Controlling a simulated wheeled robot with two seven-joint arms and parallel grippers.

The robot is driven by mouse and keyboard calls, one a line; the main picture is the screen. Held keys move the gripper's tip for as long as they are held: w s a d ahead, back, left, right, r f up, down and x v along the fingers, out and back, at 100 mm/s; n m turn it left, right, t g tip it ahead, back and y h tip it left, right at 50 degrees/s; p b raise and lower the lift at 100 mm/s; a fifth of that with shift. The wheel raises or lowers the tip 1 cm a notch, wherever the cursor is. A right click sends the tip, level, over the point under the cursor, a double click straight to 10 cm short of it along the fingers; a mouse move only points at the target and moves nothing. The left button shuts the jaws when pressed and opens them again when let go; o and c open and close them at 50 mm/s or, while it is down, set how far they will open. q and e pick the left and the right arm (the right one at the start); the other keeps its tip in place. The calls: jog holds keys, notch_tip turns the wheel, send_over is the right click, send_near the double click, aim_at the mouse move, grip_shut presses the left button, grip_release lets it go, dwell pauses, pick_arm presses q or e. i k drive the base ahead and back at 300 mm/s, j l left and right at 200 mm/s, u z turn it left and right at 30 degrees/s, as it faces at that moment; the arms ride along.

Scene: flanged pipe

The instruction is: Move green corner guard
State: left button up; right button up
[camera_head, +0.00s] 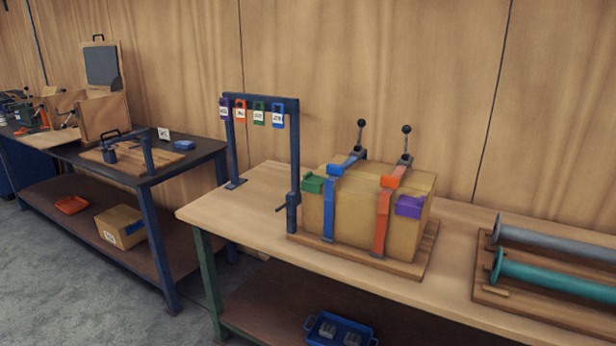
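The green corner guard (313,183) sits on the upper left front corner of a cardboard box (345,207). The box stands on a wooden base board (416,254) on the workbench. A blue strap (329,218) runs down the box front just right of the green guard, and an orange strap (381,222) runs further right. A purple corner guard (409,206) sits on the upper right front corner. Neither of my grippers shows in the head view.
A blue frame (295,150) with hanging colored tags stands left of the box. Grey and teal flanged pipes (548,278) lie at right. The bench top left of the box (250,207) is mostly clear. Another bench (205,150) stands at left.

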aim_at(311, 183)
jog(key=j+z, duration=0.1)
jog(key=z, duration=0.45)
jog(key=i+j+z, duration=0.1)
jog(key=j+z, duration=0.15)
jog(key=i+j+z, duration=0.1)
jog(key=j+z, duration=0.2)
jog(key=j, duration=0.2)
jog(key=j+z, duration=0.5)
jog(key=j, duration=2.6)
